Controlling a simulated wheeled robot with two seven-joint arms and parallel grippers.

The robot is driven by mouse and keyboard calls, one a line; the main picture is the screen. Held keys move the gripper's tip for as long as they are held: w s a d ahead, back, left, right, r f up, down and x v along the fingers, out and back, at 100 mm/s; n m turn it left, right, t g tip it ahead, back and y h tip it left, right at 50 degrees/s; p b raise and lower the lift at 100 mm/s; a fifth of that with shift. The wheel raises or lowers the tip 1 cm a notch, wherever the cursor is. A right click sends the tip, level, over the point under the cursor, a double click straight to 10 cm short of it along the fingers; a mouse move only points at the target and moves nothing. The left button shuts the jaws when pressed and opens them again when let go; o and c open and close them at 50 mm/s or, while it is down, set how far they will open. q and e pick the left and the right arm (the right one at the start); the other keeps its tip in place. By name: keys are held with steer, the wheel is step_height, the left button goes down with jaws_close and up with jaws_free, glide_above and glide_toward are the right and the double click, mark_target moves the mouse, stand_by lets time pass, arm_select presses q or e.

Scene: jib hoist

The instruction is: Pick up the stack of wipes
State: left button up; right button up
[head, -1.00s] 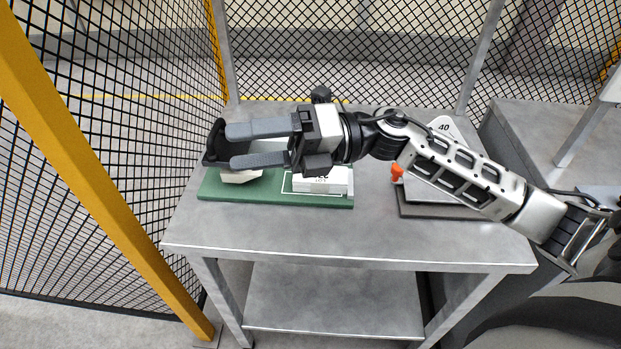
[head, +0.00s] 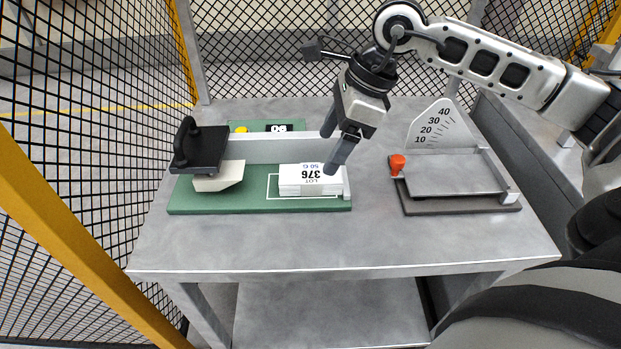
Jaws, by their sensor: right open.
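The stack of wipes (head: 305,181) is a white block with a label reading LOT 376, 50 G. It lies inside a white outline on the green board (head: 218,205) on the metal table. My right gripper (head: 330,152) comes down from above, fingers pointing down and a little left. It is open and empty, with its nearer finger over the right end of the stack and its other finger farther back. I cannot tell whether the nearer finger touches the stack. My left gripper is not in view.
A black-handled press (head: 205,152) with a cream block stands on the board's left end. A grey tray device with a scale plate (head: 440,125) and orange knob (head: 396,164) stands at right. The table's front (head: 330,240) is clear. Mesh fencing stands behind and left.

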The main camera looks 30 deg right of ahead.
mark_target(312, 173)
steer(key=shift+x, duration=3.5)
steer(key=shift+w+r, duration=0.1)
steer(key=shift+w, duration=0.1)
steer(key=c, duration=1.1)
